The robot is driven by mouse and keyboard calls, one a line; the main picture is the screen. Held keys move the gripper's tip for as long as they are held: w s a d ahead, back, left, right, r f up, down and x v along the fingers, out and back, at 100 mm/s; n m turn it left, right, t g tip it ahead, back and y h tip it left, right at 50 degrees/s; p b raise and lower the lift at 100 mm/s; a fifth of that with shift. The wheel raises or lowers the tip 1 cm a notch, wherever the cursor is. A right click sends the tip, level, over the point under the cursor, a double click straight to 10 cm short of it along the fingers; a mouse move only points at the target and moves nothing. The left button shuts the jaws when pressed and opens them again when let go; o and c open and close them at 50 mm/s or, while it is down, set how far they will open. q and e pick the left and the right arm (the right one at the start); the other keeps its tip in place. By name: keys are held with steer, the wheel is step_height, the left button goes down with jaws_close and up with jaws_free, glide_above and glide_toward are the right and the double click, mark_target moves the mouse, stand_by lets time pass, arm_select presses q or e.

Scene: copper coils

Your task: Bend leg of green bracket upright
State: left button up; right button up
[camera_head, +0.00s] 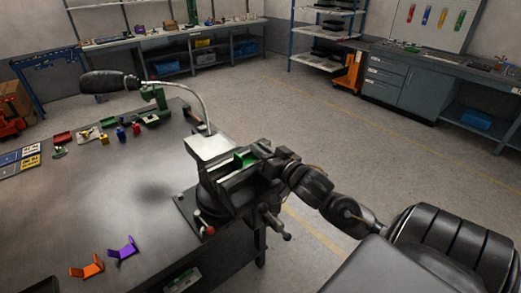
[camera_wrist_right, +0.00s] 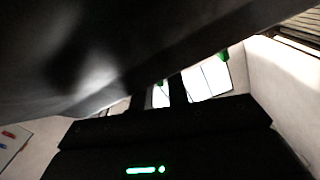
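The green bracket (camera_head: 245,158) sits at the jaws of the grey bench vise (camera_head: 226,186) on the near right of the table. A short green strip of it shows; its lower part and leg angle are hidden. My right gripper (camera_head: 262,152) is at the vise, right beside the bracket, its fingertips mostly hidden in the head view. In the right wrist view, two dark fingers (camera_wrist_right: 157,97) stand apart with a bright gap between them. Small green bits (camera_wrist_right: 223,56) show beyond; contact cannot be told. A large dark surface fills the upper left. My left gripper is not in view.
A purple bracket (camera_head: 123,250) and an orange bracket (camera_head: 88,268) lie at the table's front. A black gooseneck lamp (camera_head: 110,82) arches over the back. Small parts and bins (camera_head: 105,134) stand along the far edge. The table's middle is clear. The vise handle (camera_head: 275,224) juts right.

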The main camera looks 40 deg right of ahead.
steer(key=shift+c, duration=0.5)
jaws_close()
steer(key=shift+a+r+n+p, duration=0.25)
steer(key=shift+n+p, duration=0.4)
steer(key=shift+n, duration=0.25)
steer(key=shift+a+f+n, duration=0.2)
steer(key=shift+a+n, duration=0.15)
steer(key=shift+n, duration=0.65)
steer(key=shift+o, duration=0.5)
jaws_free()
